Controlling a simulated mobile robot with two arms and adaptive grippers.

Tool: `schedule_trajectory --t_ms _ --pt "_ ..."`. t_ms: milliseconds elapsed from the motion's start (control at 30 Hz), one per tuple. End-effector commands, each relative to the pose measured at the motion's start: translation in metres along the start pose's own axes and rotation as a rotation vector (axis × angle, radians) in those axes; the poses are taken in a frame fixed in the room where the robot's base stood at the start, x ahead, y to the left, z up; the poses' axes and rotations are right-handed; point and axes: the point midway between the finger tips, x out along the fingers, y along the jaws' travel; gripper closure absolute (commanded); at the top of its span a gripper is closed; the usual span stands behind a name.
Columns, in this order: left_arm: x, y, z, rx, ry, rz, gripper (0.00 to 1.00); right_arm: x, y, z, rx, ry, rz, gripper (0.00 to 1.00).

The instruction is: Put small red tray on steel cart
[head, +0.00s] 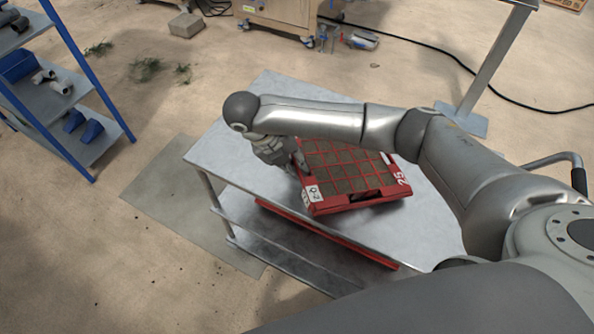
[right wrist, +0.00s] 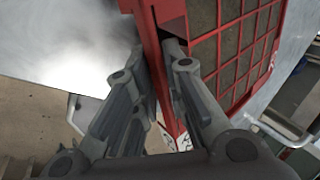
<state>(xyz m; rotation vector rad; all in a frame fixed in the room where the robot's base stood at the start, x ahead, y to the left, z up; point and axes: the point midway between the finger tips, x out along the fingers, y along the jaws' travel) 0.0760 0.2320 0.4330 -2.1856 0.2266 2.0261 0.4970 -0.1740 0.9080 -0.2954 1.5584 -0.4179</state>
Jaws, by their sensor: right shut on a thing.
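The small red tray (head: 346,207) has a grid of soil-filled cells and a label on its corner. In the head view it is on or just above the top of the steel cart (head: 222,150); I cannot tell whether it touches. My right gripper (head: 299,163) is shut on the tray's left edge. In the right wrist view the fingers (right wrist: 158,82) close on both sides of the tray's red wall (right wrist: 150,45), and cells show to the right. My forearm hides the tray's far side. My left gripper is not in view.
Another red tray edge (head: 325,236) shows on the cart's lower level. A blue shelf rack (head: 60,90) stands at the left. A metal post (head: 494,65) on a base plate stands at the right. The cart's top is bare left of the tray.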

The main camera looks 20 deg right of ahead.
Motion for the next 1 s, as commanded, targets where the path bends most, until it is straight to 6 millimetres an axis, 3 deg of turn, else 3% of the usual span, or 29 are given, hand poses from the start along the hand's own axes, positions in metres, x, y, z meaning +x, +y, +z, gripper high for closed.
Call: schedule_trajectory --t_ms 400,667,700,833,1000 --pt "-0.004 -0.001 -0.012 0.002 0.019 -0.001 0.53 0.038 0.012 0.009 -0.001 -0.001 -0.001 1.00" --pt "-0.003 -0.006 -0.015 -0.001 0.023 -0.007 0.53 0.040 0.013 0.009 0.000 -0.003 -0.001 1.00" --pt "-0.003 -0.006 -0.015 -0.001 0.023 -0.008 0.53 0.041 0.014 0.008 -0.001 -0.001 0.002 0.85" --pt "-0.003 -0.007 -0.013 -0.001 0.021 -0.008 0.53 0.040 0.013 0.008 -0.001 -0.001 0.001 0.69" --pt "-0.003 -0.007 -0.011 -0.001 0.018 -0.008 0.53 0.040 0.013 0.008 0.000 -0.001 0.001 0.68"
